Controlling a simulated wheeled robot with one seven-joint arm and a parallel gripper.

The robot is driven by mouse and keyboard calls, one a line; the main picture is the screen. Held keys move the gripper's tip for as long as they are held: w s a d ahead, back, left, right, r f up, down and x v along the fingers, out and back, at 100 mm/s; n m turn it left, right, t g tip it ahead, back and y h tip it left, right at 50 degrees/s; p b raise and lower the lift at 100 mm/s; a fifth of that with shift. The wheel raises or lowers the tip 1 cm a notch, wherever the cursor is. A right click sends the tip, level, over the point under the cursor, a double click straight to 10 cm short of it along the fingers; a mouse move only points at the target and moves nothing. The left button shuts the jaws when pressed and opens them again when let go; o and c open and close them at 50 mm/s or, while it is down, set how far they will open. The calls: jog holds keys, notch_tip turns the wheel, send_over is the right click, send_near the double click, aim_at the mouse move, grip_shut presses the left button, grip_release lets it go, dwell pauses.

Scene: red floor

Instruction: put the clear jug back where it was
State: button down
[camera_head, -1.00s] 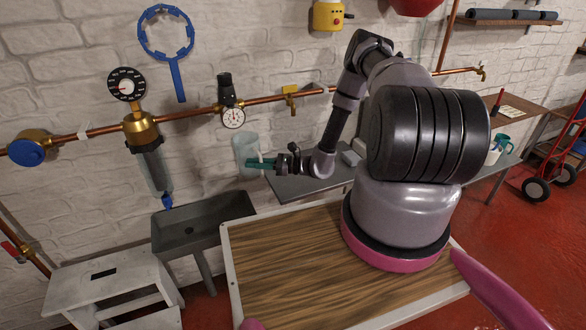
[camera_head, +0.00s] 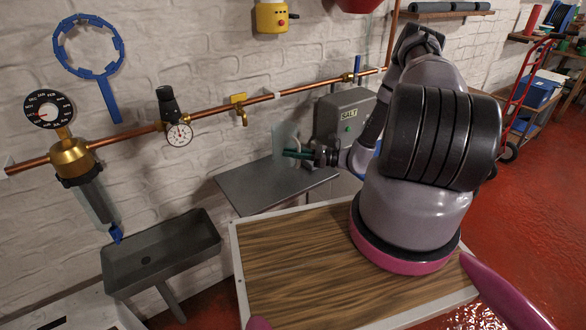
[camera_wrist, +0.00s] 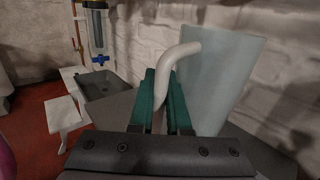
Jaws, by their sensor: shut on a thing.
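The clear jug (camera_head: 284,146) is a pale, see-through vessel above the grey metal side table, close to the white brick wall. My gripper (camera_head: 300,154) has green fingers and reaches the jug from the right. In the wrist view the green fingers of my gripper (camera_wrist: 161,104) are shut on the jug's pale curved handle. The jug's body (camera_wrist: 218,78) stands to the right there and looks roughly upright. Whether its base touches the table is hard to tell.
The grey side table (camera_head: 248,190) has bare room left of the jug. A grey box marked SALT (camera_head: 342,118) stands just right of it. A copper pipe with a brass tap (camera_head: 240,113) runs along the wall. A dark sink (camera_head: 160,250) is at the lower left.

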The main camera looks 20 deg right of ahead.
jog(key=shift+f, duration=2.85)
jog(key=shift+f, duration=0.15)
jog(key=c, duration=0.9)
grip_release()
jog(key=shift+d, duration=0.15)
jog(key=v, duration=0.7)
jog(key=shift+s, duration=0.1)
